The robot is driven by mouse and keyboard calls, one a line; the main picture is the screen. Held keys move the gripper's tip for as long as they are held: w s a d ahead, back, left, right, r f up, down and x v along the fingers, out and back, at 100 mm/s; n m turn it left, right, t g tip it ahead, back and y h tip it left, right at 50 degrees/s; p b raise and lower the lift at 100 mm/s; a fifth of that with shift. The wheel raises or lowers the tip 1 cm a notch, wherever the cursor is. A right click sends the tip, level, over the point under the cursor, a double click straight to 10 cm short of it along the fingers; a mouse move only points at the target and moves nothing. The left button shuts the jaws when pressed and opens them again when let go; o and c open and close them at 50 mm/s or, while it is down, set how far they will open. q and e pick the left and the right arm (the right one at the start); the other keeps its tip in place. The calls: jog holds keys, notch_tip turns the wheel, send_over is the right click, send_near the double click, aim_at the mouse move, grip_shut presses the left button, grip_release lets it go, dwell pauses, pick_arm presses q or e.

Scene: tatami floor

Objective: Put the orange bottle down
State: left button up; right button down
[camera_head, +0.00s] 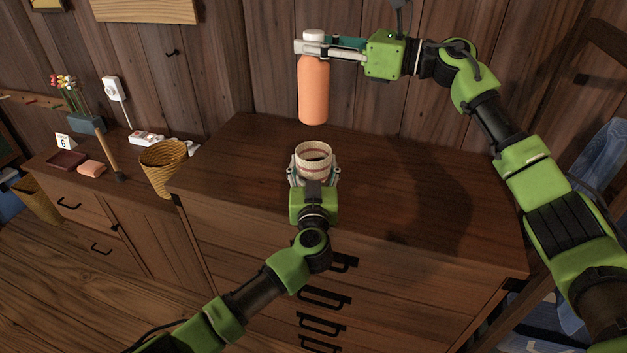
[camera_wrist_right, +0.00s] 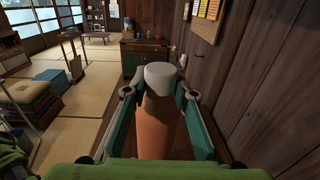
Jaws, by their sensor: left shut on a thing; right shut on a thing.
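An orange bottle (camera_head: 313,92) with a white cap hangs upright above the back of the brown dresser top (camera_head: 410,190). My right gripper (camera_head: 312,48) is shut on it just below the cap; the right wrist view shows the bottle (camera_wrist_right: 160,125) between the two fingers (camera_wrist_right: 162,92). My left gripper (camera_head: 314,176) is shut on a small round cream holder with reddish bands (camera_head: 313,152) at the dresser's front part. The holder's top is open. The bottle's base is above and behind the holder, apart from it. I cannot tell whether the holder touches the dresser.
A wicker basket (camera_head: 163,165) stands left of the dresser top. A lower cabinet further left bears a flower pot (camera_head: 85,123), a pink block (camera_head: 91,168) and a dark red tray (camera_head: 66,160). A wooden wall (camera_head: 215,60) stands behind. The dresser top's right half is clear.

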jog(key=shift+d+f+m+t+h, duration=0.15)
jog(key=shift+m+t+h, duration=0.3)
jog(key=shift+t, duration=0.45)
jog(key=shift+s+f+m+t+h, duration=0.15)
jog(key=shift+s+m+t+h, duration=0.1)
jog(key=shift+s+m+t, duration=0.25)
notch_tip(320, 180, down, 18)
jog(key=shift+w, duration=0.1)
jog(key=shift+f, duration=0.2)
jog(key=c, duration=1.7)
grip_release()
jog(key=shift+f, duration=0.1)
